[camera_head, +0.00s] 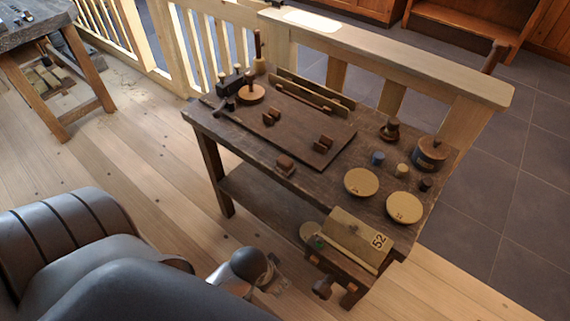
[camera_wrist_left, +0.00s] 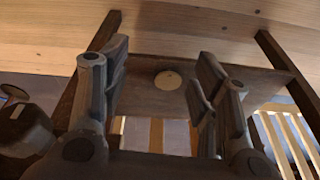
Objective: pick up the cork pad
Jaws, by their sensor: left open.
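A plain round tan disc, likely the cork pad (camera_wrist_left: 167,80), lies flat on a dark wooden shelf (camera_wrist_left: 150,101) in the left wrist view. In the head view a tan disc (camera_head: 309,232) shows at the bench's near lower edge, partly hidden; it seems to be the same one. My left gripper (camera_head: 272,277) is low in front of the bench in the head view. In the left wrist view my left gripper (camera_wrist_left: 163,68) has its fingers wide apart and empty, with the disc showing between them, apart from it. My right gripper is not in view.
The workbench (camera_head: 230,132) holds two marked tan discs (camera_head: 361,181) (camera_head: 404,207), a dark board, spools and small blocks. A block marked 52 (camera_head: 352,238) and a vise handle (camera_head: 322,288) are at its near end. A railing (camera_head: 400,60) runs behind; plank floor is clear at left.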

